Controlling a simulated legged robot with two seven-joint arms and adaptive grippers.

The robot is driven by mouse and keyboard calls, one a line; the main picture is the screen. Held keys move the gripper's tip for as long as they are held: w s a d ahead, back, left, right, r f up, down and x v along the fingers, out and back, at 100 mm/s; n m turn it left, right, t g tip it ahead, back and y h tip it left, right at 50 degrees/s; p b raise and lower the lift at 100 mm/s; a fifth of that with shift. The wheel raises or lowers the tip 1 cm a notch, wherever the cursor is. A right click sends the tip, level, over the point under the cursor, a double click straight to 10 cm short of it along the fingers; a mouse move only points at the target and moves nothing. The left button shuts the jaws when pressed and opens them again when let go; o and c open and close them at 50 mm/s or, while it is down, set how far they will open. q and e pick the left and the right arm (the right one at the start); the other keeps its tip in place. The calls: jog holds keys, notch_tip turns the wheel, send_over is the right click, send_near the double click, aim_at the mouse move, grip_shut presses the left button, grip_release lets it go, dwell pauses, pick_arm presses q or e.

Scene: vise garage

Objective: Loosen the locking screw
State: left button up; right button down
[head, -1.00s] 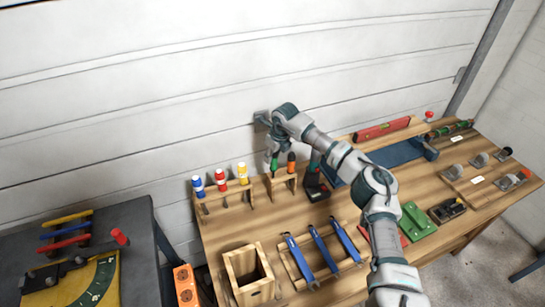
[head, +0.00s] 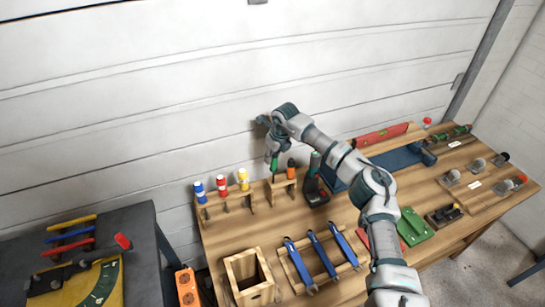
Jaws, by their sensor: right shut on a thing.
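My right gripper (head: 273,152) is at the back of the wooden workbench, beside the wall. It is shut on a green-handled screwdriver (head: 274,165) at a small wooden rack (head: 283,188). The wrist partly hides the grip, and I cannot tell whether the screwdriver is clear of the rack. A device with a yellow scale plate (head: 82,287) and a red-ended handle (head: 123,241) sits on the dark table at the lower left, cut off by the picture edge. I cannot make out a locking screw. My left gripper is not in view.
An orange-handled tool (head: 291,168) stands in the same rack. Blue, red and yellow-topped tools (head: 222,187) stand in a rack to its left. A drill (head: 314,185) stands close on the right. Blue wrenches (head: 324,250) and an open wooden box (head: 248,275) are in front.

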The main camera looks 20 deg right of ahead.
jog(key=shift+r+p, duration=0.95)
jog(key=shift+r, duration=0.4)
jog(key=shift+r+p, duration=1.05)
jog(key=shift+r, duration=0.2)
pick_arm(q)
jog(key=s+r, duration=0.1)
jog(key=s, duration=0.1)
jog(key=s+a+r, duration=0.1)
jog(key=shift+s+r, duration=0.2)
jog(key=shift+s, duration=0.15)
pick_arm(e)
jog(key=c, duration=1.5)
grip_release()
jog(key=c, duration=0.4)
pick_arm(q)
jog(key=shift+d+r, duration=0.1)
pick_arm(e)
jog(key=shift+r, duration=0.1)
grip_shut()
